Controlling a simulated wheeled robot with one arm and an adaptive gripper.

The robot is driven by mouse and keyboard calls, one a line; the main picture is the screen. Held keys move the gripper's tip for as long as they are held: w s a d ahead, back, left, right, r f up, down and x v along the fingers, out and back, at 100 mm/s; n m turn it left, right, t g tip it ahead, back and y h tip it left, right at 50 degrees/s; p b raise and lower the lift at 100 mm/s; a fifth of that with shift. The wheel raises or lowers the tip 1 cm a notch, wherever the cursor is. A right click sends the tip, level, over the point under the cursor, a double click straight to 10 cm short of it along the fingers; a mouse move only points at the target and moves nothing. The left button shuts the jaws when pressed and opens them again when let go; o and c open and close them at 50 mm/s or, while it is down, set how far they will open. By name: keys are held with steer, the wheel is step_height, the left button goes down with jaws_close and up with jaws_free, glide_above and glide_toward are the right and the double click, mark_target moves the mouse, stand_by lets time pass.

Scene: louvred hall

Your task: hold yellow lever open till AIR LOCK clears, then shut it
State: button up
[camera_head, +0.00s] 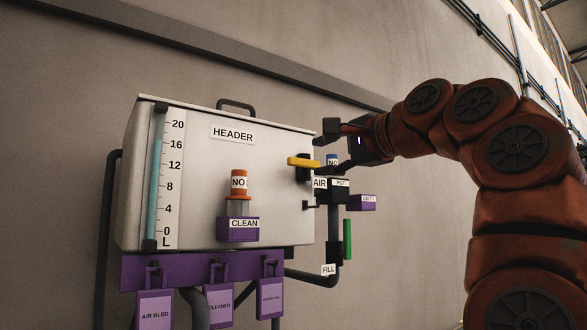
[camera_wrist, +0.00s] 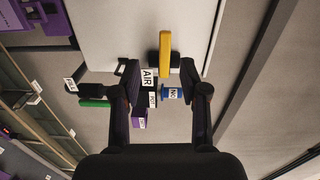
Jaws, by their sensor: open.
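The yellow lever (camera_head: 304,162) sticks out level from a black mount at the right end of the white HEADER tank (camera_head: 270,160). In the wrist view the yellow lever (camera_wrist: 165,52) lies just beyond and between my fingertips, with no clear contact. My gripper (camera_head: 335,145) is open and empty beside the lever, at its upper right; its two fingers also show in the wrist view (camera_wrist: 161,85). A white AIR label (camera_head: 320,183) sits just below the lever. I see no readable AIR LOCK sign.
A sight gauge (camera_head: 155,180) shows a tall pale blue column. An orange-capped CLEAN fitting (camera_head: 238,222) is on the tank front. A blue cap (camera_head: 333,160), a purple block (camera_head: 362,203) and a green handle (camera_head: 347,238) crowd the pipe. Purple tags (camera_head: 218,300) hang below.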

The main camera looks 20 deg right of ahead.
mark_target(300, 162)
steer(key=shift+m, duration=0.3)
steer(key=x, duration=0.2)
steer(key=p+x, duration=0.1)
steer(key=x, duration=0.1)
steer(key=d+r+x, duration=0.1)
steer(key=x, duration=0.1)
steer(key=shift+w+p, duration=0.1)
steer(key=shift+p, duration=0.3)
steer(key=shift+x, duration=0.95)
steer(key=shift+d+f, duration=0.1)
steer(key=shift+w+p, duration=0.1)
steer(key=shift+p, duration=0.2)
steer(key=shift+x, duration=0.8)
